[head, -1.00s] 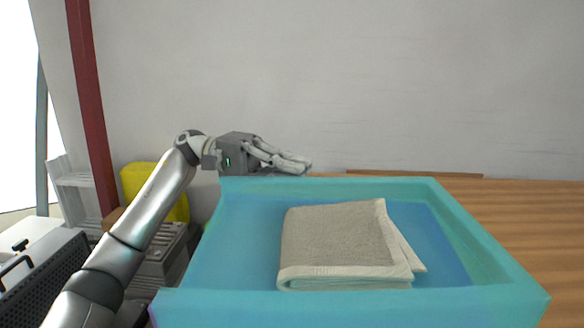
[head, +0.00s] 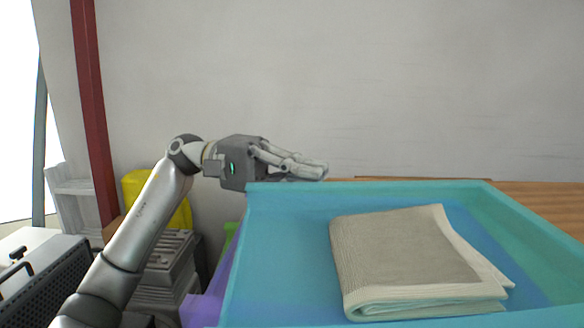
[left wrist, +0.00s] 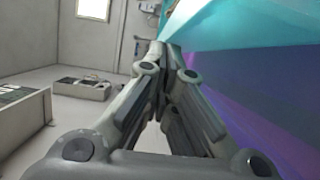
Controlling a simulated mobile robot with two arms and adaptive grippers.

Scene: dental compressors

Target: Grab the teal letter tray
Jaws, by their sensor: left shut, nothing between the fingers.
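The teal letter tray (head: 276,187) fills the lower right of the head view and runs off the bottom and right edges. A folded grey-beige cloth (head: 405,255) lies inside it. My left gripper (head: 326,172) is shut and empty at the tray's far left corner, just behind and above the far rim; I cannot tell whether it touches. In the left wrist view the gripper (left wrist: 165,55) is shut, with the teal tray's side (left wrist: 245,25) close on the right. My right gripper is not in view.
A purple item (head: 212,290) and a green one show beneath the tray's left side. The wooden surface (head: 545,200) shows behind the tray, against the grey wall. A yellow object (head: 135,188), grey machines (head: 168,265) and a red post (head: 92,110) stand at left.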

